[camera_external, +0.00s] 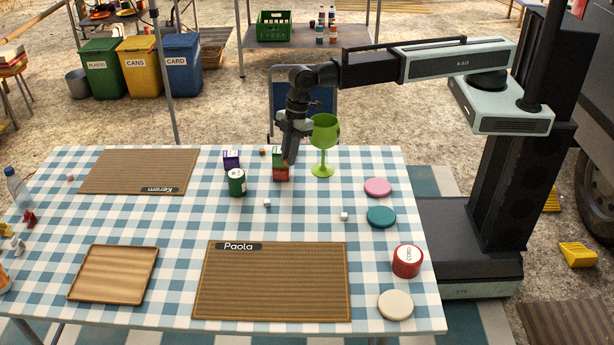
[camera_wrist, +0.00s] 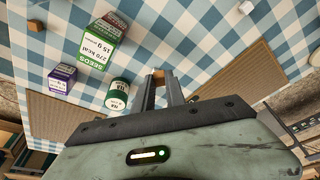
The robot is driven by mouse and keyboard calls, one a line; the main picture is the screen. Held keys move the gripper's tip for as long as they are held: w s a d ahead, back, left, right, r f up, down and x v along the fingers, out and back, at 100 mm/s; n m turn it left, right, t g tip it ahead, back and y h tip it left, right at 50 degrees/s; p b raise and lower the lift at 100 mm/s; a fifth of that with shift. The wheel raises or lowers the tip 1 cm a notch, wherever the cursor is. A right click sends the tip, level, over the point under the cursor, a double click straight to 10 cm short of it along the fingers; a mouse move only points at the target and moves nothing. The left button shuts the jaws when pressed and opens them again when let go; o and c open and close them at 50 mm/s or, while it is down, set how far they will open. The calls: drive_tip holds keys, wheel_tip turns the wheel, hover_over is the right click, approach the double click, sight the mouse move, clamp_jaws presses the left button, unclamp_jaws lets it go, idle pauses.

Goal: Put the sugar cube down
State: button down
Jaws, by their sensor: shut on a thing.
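My gripper (camera_wrist: 162,86) points down over the back of the table and is shut. A small brown sugar cube (camera_wrist: 158,75) sits between its fingertips in the wrist view. Two white cubes lie apart on the cloth, one left of centre (camera_external: 267,203) and one further right (camera_external: 344,216). A small brown cube (camera_external: 262,152) lies near the back edge.
A purple box (camera_external: 232,159), a green can (camera_external: 237,183) and a green goblet (camera_external: 324,143) stand near the gripper. The Paola mat (camera_external: 273,285) is in front, the Kerem mat (camera_external: 130,170) back left, a wooden tray (camera_external: 113,274) front left.

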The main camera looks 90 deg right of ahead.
drive_tip(key=w+d, duration=0.2)
drive_tip(key=d, duration=0.3)
drive_tip(key=b, duration=0.1)
hover_over(233, 177)
drive_tip(key=s+d, duration=0.1)
drive_tip(key=shift+s+f+m, duration=0.15)
drive_tip(key=shift+f+m, duration=0.25)
drive_tip(key=shift+f, duration=0.1)
drive_tip(key=shift+w+a, duration=0.15)
drive_tip(key=shift+w, duration=0.35)
wheel_tip(233, 177, down, 4)
drive_tip(key=b, duration=0.4)
drive_tip(key=shift+s, duration=0.15)
drive_tip(key=c, duration=1.4)
unclamp_jaws()
drive_tip(key=shift+r, duration=0.1)
drive_tip(key=p+v, duration=1.2)
drive_tip(key=shift+s+r, duration=0.1)
drive_tip(key=shift+r, duration=0.05)
